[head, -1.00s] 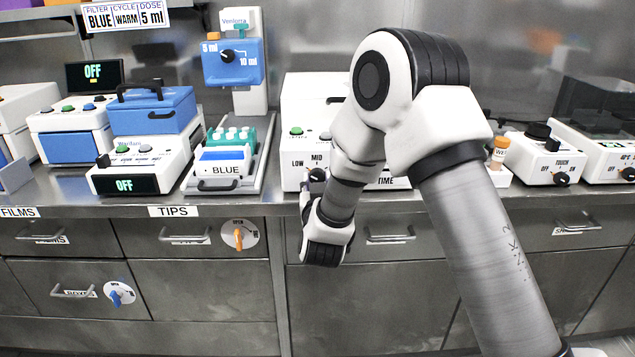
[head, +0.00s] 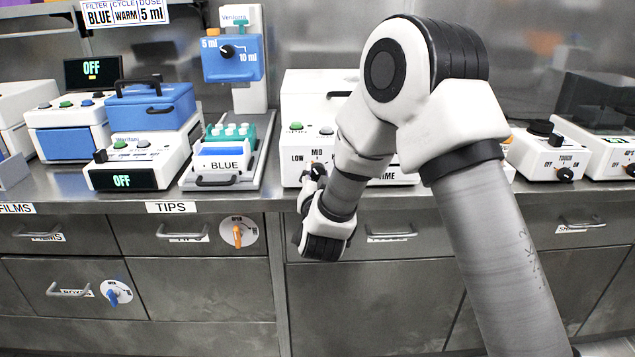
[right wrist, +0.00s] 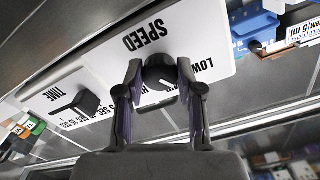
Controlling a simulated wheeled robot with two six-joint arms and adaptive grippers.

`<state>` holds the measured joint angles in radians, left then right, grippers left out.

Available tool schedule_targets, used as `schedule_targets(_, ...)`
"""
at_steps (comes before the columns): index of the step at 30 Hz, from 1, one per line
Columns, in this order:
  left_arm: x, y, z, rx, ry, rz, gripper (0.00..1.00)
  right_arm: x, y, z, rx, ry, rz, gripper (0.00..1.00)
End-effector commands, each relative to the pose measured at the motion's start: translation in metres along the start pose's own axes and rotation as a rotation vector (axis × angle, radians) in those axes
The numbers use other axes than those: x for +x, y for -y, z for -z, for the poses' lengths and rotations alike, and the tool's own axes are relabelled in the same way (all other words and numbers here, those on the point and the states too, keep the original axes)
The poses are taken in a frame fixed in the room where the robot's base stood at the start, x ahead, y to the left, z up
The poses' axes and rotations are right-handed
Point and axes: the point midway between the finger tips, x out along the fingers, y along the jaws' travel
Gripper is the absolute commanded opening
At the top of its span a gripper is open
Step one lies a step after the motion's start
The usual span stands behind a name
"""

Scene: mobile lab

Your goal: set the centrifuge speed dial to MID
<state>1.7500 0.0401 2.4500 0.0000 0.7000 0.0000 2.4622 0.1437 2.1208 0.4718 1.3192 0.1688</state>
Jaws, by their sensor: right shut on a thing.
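The centrifuge (head: 300,110) is a white box on the counter, with LOW and MID labels on its front panel. Its black speed dial (right wrist: 160,74) sits under the word SPEED in the right wrist view, which shows the panel upside down. My right gripper (right wrist: 160,86) is shut on the dial, one finger on each side. A pale pointer line shows on the dial between the fingers; its exact setting is hard to read. In the head view my right gripper (head: 314,178) is at the panel below MID, partly hiding the dial. My left gripper is not in view.
A TIME dial (right wrist: 86,103) is on the same panel, beside the speed dial. A blue-labelled tray unit (head: 222,180) and a blue dosing unit (head: 232,60) stand to the left. Drawers with handles (head: 392,236) are below the counter edge.

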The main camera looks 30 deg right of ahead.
Motion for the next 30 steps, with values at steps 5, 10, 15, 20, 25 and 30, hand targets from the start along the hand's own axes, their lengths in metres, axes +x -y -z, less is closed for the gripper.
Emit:
schedule_targets(5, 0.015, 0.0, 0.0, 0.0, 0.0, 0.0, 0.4, 0.0, -0.001, -0.003, 0.166, -0.001, 0.0, 0.02)
schedule_targets(10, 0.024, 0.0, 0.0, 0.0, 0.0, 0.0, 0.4, 0.0, -0.001, -0.003, 0.313, -0.001, 0.0, 0.02)
schedule_targets(15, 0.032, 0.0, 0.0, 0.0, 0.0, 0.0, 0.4, 0.0, 0.0, -0.002, 0.429, 0.0, -0.001, 0.02)
schedule_targets(20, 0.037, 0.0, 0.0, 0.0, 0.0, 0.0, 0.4, 0.0, 0.001, -0.001, 0.504, 0.0, 0.0, 0.02)
schedule_targets(25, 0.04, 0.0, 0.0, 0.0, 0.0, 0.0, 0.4, 0.0, 0.001, -0.001, 0.548, 0.001, 0.0, 0.02)
schedule_targets(30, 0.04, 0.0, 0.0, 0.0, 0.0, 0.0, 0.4, 0.0, 0.001, 0.0, 0.563, 0.001, -0.001, 0.02)
